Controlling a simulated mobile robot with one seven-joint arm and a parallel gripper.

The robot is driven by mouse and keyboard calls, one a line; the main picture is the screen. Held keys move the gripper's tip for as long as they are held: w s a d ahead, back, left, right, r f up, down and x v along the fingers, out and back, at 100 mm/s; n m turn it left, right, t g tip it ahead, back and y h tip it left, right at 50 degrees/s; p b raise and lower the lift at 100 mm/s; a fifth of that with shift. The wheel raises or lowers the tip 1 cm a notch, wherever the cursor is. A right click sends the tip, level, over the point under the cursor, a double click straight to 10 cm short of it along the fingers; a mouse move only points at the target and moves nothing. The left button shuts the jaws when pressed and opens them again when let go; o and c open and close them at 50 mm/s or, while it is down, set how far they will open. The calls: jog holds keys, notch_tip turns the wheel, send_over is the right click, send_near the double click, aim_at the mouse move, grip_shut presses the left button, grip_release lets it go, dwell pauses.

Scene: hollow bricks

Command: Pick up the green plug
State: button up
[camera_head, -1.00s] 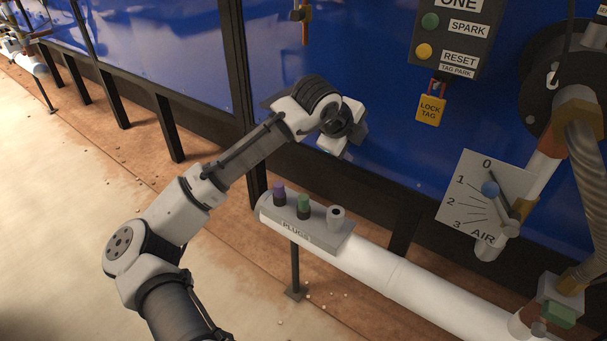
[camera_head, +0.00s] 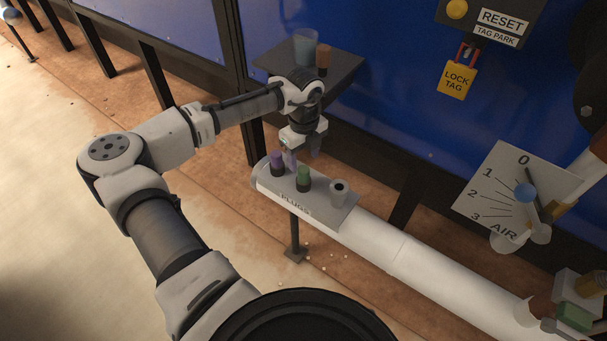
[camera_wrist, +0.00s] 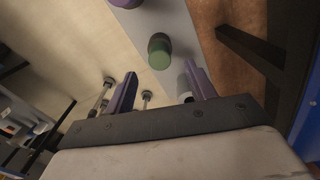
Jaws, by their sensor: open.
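The green plug (camera_head: 303,178) stands upright in the middle of the grey plate marked PLUGS (camera_head: 322,210). In the wrist view the green plug (camera_wrist: 159,52) lies ahead of the fingertips, roughly centred between them. A purple plug (camera_head: 277,163) stands to its left, and a grey hollow socket or cup (camera_head: 339,192) to its right. My gripper (camera_head: 302,160) is open and empty, pointing down just behind and above the plugs. Its two purple-grey fingers (camera_wrist: 160,88) show apart in the wrist view, and they do not hold the plug.
The plate sits on a white horizontal pipe (camera_head: 420,268). Behind is a blue panel with a dark shelf (camera_head: 340,72) holding a bluish cup (camera_head: 305,46) and an orange-brown item (camera_head: 323,58). An AIR dial (camera_head: 497,190) and yellow lock tag (camera_head: 457,80) are to the right.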

aim_at(303, 169)
jog(key=shift+f, duration=3.45)
jog(key=c, duration=1)
